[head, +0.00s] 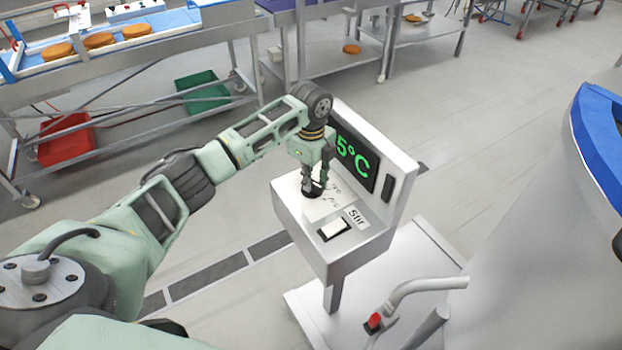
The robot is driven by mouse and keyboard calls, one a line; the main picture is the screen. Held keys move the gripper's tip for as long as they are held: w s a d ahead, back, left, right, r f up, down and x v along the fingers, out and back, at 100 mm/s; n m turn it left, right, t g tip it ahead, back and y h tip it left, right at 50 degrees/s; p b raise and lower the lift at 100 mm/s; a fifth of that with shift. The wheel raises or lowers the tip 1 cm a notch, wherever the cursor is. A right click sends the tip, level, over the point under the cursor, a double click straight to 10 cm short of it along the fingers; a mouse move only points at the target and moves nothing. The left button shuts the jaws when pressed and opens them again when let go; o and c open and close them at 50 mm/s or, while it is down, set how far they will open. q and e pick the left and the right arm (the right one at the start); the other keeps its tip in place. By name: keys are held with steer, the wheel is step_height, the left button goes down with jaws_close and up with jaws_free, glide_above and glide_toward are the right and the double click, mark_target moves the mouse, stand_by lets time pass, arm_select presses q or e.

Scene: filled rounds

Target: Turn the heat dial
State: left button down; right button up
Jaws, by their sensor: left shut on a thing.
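A grey control box (340,254) stands on a post, with a raised back panel. A black display (355,158) on that panel shows green characters ending in "5°C"; my arm hides its left part. The dark heat dial (311,192) sits on the sloped top of the box, mostly covered by my left gripper (312,183). The left gripper points down and is shut on the dial. A white rocker switch (334,230) marked "Stir" lies to the right of the dial. My right gripper is out of view.
A grey base plate (440,255) and a bent metal pipe with a red-tipped part (374,320) are at the lower right. A large blue-rimmed vessel (597,150) stands at the right. Metal tables with round brown items (99,40) are behind. Open floor lies between.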

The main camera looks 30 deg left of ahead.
arm_select(q)
steer(key=shift+w+r+m, duration=0.15)
steer(key=shift+m, duration=0.45)
steer(key=c, duration=1.6)
jaws_free()
steer(key=shift+c, duration=0.2)
step_height(320, 180, up, 12)
